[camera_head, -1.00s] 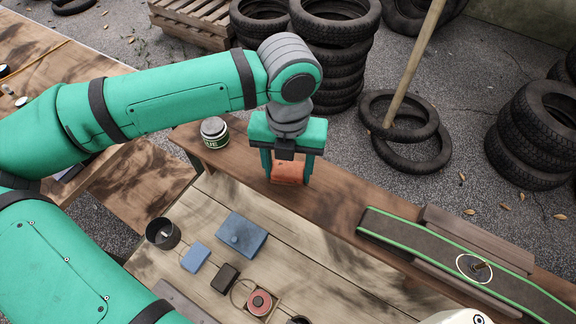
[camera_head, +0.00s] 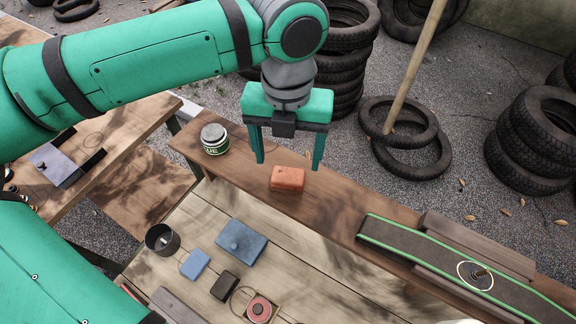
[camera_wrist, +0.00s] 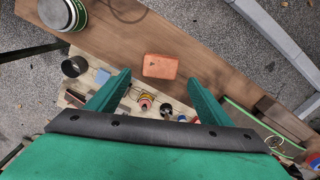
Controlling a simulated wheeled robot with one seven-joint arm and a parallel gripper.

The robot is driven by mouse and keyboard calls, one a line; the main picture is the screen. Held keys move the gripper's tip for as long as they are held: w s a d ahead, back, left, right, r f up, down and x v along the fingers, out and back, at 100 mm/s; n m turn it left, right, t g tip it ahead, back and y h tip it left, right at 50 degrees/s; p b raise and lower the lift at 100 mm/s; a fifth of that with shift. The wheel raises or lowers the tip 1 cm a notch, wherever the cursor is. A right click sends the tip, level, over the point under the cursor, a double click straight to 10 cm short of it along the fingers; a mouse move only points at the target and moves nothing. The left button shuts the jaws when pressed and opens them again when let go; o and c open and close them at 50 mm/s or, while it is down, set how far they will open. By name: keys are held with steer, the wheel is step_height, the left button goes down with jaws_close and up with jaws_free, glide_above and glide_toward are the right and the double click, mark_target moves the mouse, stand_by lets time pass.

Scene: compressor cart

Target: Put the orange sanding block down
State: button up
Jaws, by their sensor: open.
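The orange sanding block (camera_head: 287,179) lies flat on the long brown wooden shelf (camera_head: 335,208) behind the pale workbench. It also shows in the wrist view (camera_wrist: 160,66), whole and with nothing covering it. My gripper (camera_head: 288,166) is open and empty, with its fingers spread wide. In the head view it hangs over and behind the block. In the wrist view my gripper (camera_wrist: 158,80) has its two fingertips on either side of the block, apart from it.
A green-labelled jar (camera_head: 214,139) stands on the shelf to the left. A green-edged belt track (camera_head: 430,257) lies to the right. A blue box (camera_head: 241,240), a dark cup (camera_head: 162,239) and small parts sit on the workbench (camera_head: 330,285). Stacked tyres (camera_head: 345,60) stand behind.

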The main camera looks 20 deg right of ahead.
mark_target(288, 176)
steer(key=shift+r, duration=2.2)
